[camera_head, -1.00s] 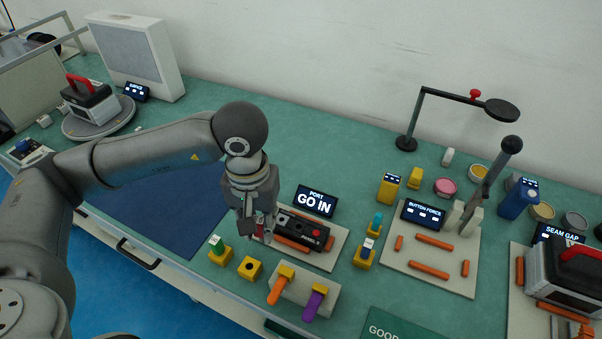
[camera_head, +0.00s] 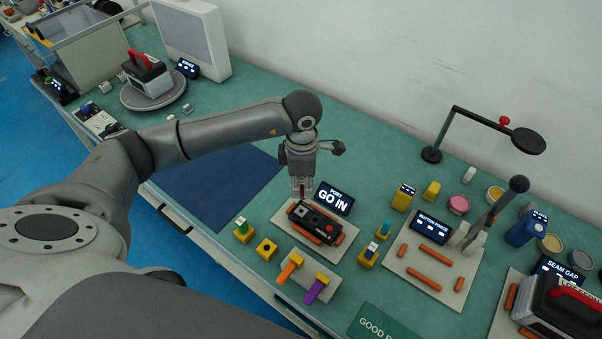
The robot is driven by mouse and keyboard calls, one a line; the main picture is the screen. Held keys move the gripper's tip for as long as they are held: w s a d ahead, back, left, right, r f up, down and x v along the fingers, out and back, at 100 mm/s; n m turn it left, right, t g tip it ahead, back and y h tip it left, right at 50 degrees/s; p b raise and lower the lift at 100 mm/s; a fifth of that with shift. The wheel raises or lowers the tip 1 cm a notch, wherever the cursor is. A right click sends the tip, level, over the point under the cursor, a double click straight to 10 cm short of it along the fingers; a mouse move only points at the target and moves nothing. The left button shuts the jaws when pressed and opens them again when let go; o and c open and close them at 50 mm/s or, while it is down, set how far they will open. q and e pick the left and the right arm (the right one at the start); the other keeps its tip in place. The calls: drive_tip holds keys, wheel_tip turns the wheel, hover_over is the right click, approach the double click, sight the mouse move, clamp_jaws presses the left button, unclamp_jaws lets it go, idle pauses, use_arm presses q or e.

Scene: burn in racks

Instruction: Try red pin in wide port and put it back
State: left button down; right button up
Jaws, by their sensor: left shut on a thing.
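My left gripper (camera_head: 302,190) points down at the left end of the black port device (camera_head: 318,224), shut on a small red pin (camera_head: 302,191) that is mostly hidden between its fingers. Whether the pin's lower end touches the device is too small to tell. The device lies on a beige board (camera_head: 283,217) between orange bars. A display (camera_head: 334,198) behind it reads "PORT GO IN". An empty yellow holder (camera_head: 266,249) with a dark hole stands at the front left. My right gripper is not in view.
A yellow holder with a green pin (camera_head: 241,224) stands left of the empty one. A pale block (camera_head: 318,272) carries orange and purple handled pieces. The dark blue mat (camera_head: 215,185) is clear.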

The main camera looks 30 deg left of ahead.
use_arm(q)
drive_tip(key=shift+w+a+f+n, duration=0.15)
drive_tip(key=shift+a+n, duration=0.1)
drive_tip(key=shift+n, duration=0.65)
drive_tip(key=shift+f, duration=0.15)
drive_tip(key=shift+f+b, duration=1.3)
drive_tip(key=shift+f, duration=1.25)
drive_tip(key=shift+f+b, duration=0.65)
drive_tip(key=shift+b, duration=0.1)
drive_tip(key=shift+b, duration=0.4)
drive_tip(key=shift+f+b, duration=0.3)
drive_tip(key=shift+f, duration=0.1)
idle(0.5)
